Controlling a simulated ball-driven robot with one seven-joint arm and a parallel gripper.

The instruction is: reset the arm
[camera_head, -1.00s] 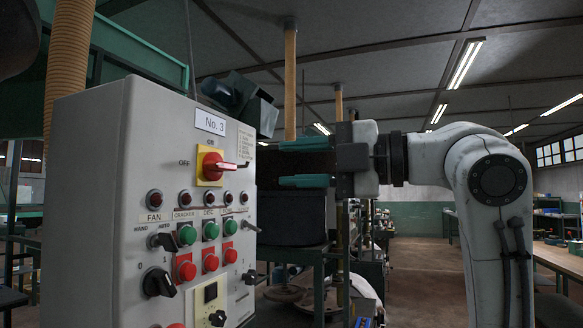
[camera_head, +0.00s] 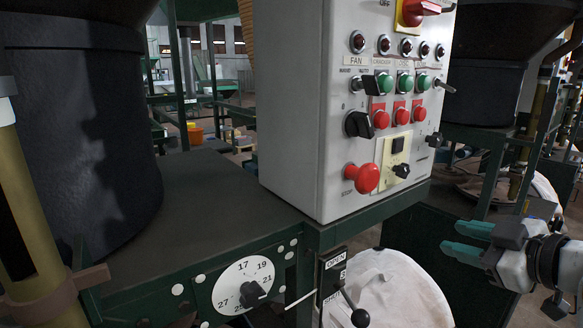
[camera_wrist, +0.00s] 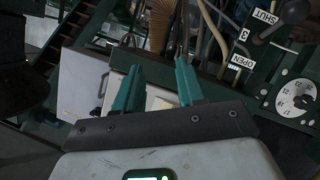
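My gripper (camera_head: 466,241) is at the lower right of the head view, to the right of the control box and a white bulk bag. Its two teal fingers point left and stand apart with nothing between them. In the wrist view my gripper (camera_wrist: 157,88) also shows its teal fingers spread and empty. The white bulk bag (camera_head: 390,290) hangs below the green frame, to the left of my gripper; a gap seems to lie between them, but the depth is hard to tell.
A grey control box (camera_head: 295,110) with buttons and switches stands on the green frame (camera_head: 215,205). Below it are a numbered dial (camera_head: 242,285) and an OPEN lever (camera_head: 350,308). A dark drum (camera_head: 80,130) stands at left. The dial also shows in the wrist view (camera_wrist: 297,98).

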